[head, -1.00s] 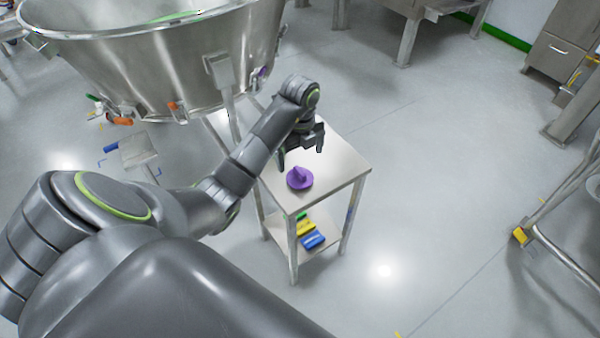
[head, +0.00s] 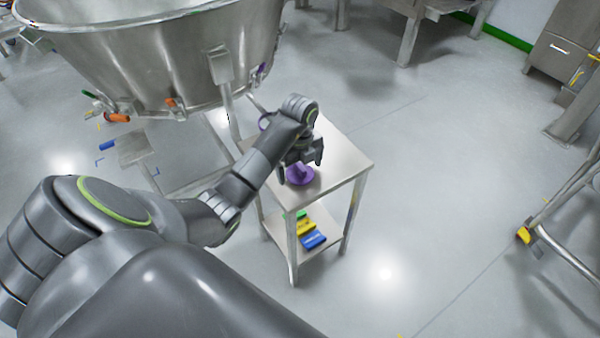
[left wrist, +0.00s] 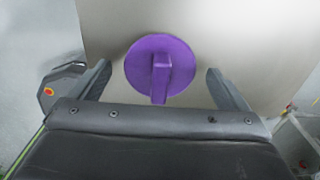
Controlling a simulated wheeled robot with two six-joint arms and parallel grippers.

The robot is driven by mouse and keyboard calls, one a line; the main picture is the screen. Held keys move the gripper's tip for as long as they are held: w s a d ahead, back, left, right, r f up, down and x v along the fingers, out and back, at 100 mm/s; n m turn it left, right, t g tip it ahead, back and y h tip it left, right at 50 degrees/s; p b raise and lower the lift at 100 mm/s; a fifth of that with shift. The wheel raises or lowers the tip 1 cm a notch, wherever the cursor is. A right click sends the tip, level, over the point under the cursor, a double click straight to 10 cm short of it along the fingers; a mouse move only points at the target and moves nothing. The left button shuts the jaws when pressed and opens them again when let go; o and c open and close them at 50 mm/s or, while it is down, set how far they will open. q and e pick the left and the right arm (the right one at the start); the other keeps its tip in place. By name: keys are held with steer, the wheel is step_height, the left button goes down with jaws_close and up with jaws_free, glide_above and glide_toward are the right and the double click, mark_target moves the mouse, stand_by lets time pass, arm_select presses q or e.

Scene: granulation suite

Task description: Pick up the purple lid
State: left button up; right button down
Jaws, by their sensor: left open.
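The purple lid (head: 300,176) lies on the steel top of a small table (head: 345,165). It is a round disc with a raised bar handle, and its upper part is partly hidden by my gripper in the head view. My left gripper (head: 300,173) is open just above the lid. In the left wrist view the lid (left wrist: 160,68) shows between the two spread fingers of the left gripper (left wrist: 158,80), a little beyond them, with its handle pointing toward the palm. I see no finger touching the lid. My right gripper is not in view.
A large steel bowl (head: 150,60) stands behind and left of the table. The table's lower shelf (head: 285,238) holds yellow, blue and green items (head: 308,234). A tubular steel frame (head: 565,245) stands at the right. The floor between is clear.

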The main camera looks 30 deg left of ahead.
arm_select(q)
steer(key=c, duration=1.1)
steer(key=shift+o, duration=0.2)
